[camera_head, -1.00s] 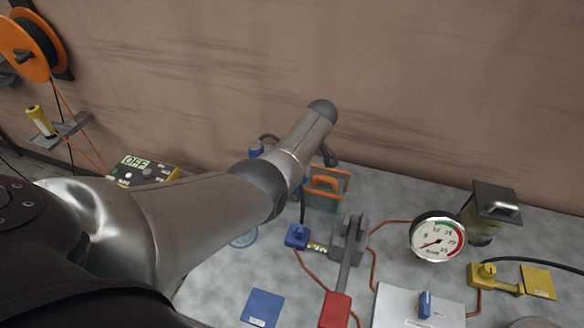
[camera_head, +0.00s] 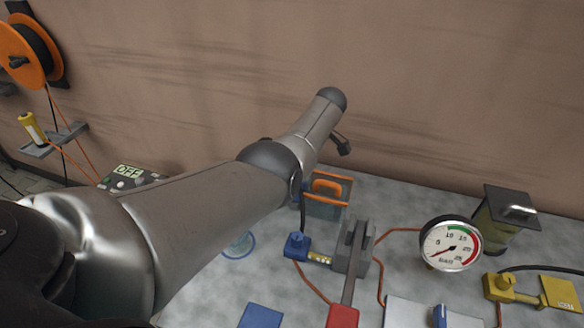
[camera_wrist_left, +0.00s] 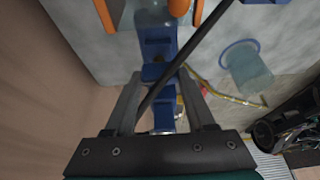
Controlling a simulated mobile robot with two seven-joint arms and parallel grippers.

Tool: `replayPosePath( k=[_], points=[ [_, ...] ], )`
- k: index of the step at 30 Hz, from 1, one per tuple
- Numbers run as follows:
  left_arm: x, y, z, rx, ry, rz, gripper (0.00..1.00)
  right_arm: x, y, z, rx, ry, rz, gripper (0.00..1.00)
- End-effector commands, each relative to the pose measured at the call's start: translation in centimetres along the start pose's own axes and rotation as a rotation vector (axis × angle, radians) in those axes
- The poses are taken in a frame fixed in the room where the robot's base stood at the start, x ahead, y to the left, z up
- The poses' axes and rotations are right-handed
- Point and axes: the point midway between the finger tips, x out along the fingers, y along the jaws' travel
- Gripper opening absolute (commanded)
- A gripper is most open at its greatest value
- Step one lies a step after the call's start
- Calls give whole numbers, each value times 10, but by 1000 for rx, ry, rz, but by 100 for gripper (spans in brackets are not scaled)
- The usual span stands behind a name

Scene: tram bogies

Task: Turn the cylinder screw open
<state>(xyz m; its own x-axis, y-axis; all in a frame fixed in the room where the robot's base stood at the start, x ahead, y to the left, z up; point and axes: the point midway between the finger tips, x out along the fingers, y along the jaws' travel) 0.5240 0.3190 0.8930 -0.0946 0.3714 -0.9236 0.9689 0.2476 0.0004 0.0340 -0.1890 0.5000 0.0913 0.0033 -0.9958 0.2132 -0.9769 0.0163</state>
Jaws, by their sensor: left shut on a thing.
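In the left wrist view my left gripper (camera_wrist_left: 160,78) is shut on a blue part (camera_wrist_left: 164,98), with a finger on either side of it. I take this part to be the cylinder screw, but its shape is partly hidden. A dark hose (camera_wrist_left: 190,50) crosses over it. A larger blue body (camera_wrist_left: 156,38) lies beyond the fingertips. In the head view my left arm hides the gripper and the part it holds. My right gripper is in neither view.
A blue valve (camera_head: 297,245), a red-handled lever (camera_head: 342,316), a pressure gauge (camera_head: 450,244) and a yellow valve (camera_head: 499,286) stand on the grey bench. An orange-handled box (camera_head: 326,194) is close to my arm. A clear blue-rimmed cup (camera_wrist_left: 247,66) stands beside the gripper.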

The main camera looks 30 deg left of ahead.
Motion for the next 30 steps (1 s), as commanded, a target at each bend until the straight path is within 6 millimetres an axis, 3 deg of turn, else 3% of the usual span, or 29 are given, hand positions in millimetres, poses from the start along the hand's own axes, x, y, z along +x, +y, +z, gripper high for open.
replayPosePath(
  k=[7, 8, 15, 24, 30],
  points=[
    [1, -1, 0, -3, -1, -4, 0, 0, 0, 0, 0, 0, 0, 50],
    [1, -1, 0, -3, -1, -4, 58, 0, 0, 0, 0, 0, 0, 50],
    [0, 0, 0, -2, -1, -2, 85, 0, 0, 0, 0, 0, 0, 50],
    [-3, 0, 0, -1, -1, 0, 85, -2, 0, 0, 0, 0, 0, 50],
    [-33, 0, 0, -1, -2, 2, 85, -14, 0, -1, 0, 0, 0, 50]
  ],
)
